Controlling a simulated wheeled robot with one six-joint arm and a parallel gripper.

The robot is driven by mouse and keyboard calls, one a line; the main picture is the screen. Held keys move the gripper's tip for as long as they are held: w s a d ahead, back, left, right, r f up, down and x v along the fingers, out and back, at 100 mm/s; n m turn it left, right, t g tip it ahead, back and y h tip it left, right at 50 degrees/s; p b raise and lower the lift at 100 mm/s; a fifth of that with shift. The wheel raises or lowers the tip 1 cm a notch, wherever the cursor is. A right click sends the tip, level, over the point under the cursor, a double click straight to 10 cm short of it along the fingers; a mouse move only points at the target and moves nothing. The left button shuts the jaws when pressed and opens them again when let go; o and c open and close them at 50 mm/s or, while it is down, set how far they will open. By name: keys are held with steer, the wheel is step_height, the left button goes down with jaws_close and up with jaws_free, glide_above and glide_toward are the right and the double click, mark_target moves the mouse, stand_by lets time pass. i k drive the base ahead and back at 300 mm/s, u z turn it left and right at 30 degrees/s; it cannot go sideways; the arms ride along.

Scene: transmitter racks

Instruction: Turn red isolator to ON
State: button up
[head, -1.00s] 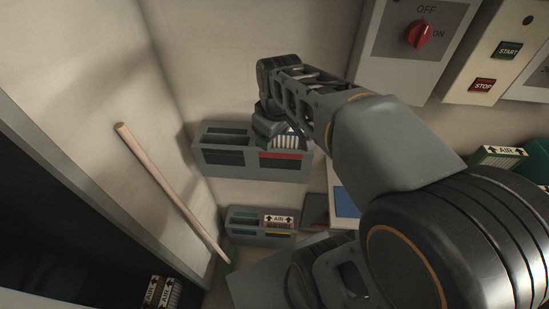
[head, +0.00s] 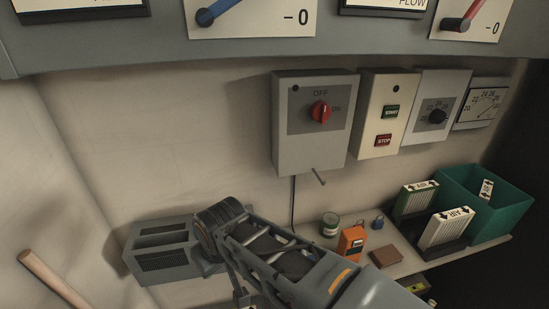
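The red isolator knob (head: 320,111) sits on a dark grey plate on a light grey wall box (head: 310,152). OFF is printed above the knob and ON to its right. The knob's grip looks about upright, in line with OFF. My arm reaches in from the bottom, and its dark end joint lies below and left of the isolator box, well apart from the knob. My gripper's fingers cannot be made out, so whether they are open or shut is unclear.
A START/STOP box (head: 385,113) and a black dial box (head: 436,107) adjoin on the right. A small lever (head: 319,177) sticks out below the isolator. The shelf holds an orange meter (head: 351,243), filters and a green bin (head: 489,203). A grey rack (head: 163,252) stands left.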

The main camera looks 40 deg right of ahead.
mark_target(320, 111)
steer(key=u, duration=4.45)
steer(key=i, duration=0.3)
steer(key=z, duration=5.65)
